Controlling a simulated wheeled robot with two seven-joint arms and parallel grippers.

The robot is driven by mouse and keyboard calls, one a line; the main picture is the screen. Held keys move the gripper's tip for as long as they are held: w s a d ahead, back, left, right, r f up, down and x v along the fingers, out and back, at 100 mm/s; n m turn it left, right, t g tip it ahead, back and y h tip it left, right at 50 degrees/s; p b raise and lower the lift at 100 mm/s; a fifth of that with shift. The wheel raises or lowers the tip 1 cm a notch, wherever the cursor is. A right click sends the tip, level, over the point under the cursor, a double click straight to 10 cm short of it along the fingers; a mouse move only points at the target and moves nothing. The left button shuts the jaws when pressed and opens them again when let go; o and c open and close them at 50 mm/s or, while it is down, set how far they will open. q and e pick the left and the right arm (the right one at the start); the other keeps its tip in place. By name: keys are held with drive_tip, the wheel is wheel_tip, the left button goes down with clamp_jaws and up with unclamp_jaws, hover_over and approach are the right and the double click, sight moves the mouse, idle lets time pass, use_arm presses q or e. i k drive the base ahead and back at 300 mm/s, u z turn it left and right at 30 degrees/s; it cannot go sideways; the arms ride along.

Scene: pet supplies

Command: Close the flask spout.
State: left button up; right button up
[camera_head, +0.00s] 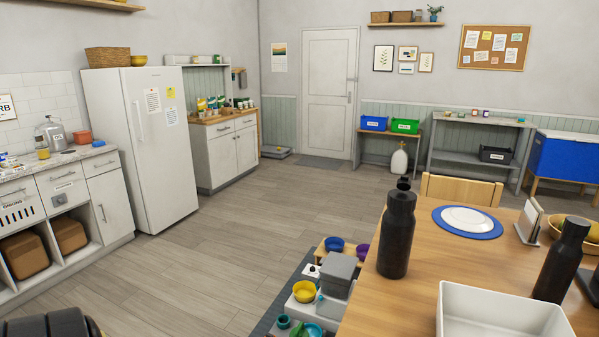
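A black flask (396,238) stands upright near the left edge of the wooden table. A small spout piece (404,184) on its lid sticks up and looks raised. A second black flask (561,262) stands upright farther right on the same table, and its top looks flat, with no raised piece visible.
The wooden table (395,310) also holds a white tray (455,325), a blue mat with a white plate (438,222) and a small stand (529,222). A chair (460,190) stands behind it. Bowls and boxes sit low at its left. The floor (225,250) is clear.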

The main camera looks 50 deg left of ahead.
sight(403, 183)
drive_tip(key=u, duration=0.75)
drive_tip(key=i, duration=0.5)
